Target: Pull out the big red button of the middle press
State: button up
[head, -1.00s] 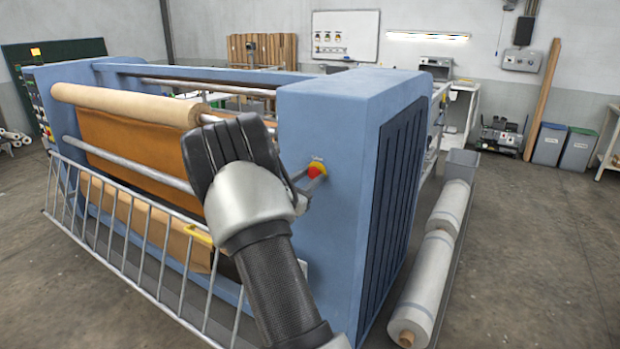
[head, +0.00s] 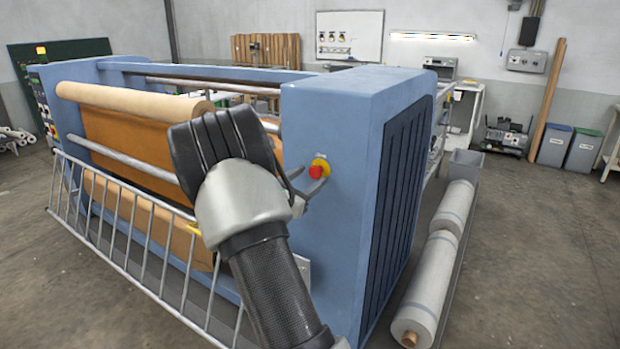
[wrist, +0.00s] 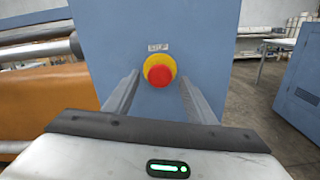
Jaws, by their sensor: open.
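The big red button (head: 316,172) is a round knob on a yellow plate (head: 322,162) on the end face of the blue press (head: 335,120). In the wrist view the red button (wrist: 159,75) sits straight ahead, with a small label above it. My gripper (head: 311,181) is open and empty in front of that face. In the wrist view the two fingers of my gripper (wrist: 160,88) stand to the left and right of the button, with clear gaps on both sides. Depth between the fingertips and the button is hard to judge.
A metal railing (head: 135,235) runs along the press front, below rollers and orange sheet (head: 125,145). Wrapped rolls (head: 425,290) lie on the floor right of the press. The floor farther right is open.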

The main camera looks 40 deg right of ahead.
jog(key=b+v, duration=0.1)
jog(key=v, duration=1.5)
jog(key=shift+s+a, duration=0.15)
jog(key=shift+a, duration=0.1)
jog(key=s+a+r+m+g+y+p, duration=0.2)
jog(key=s+m+g+y, duration=0.5)
jog(key=s+m, duration=0.9)
jog(key=s+a+r+m+t+y, duration=0.1)
jog(key=s+a+m+t+y, duration=0.1)
jog(key=a, duration=0.6)
jog(key=s+a+r+m+t+y, duration=0.2)
jog(key=s+a+t+y, duration=0.1)
jog(key=s+a+y, duration=0.4)
jog(key=s+a+p, duration=0.1)
jog(key=s+a, duration=0.1)
jog(key=shift+a+r+t+y, duration=0.3)
jog(key=shift+t, duration=0.1)
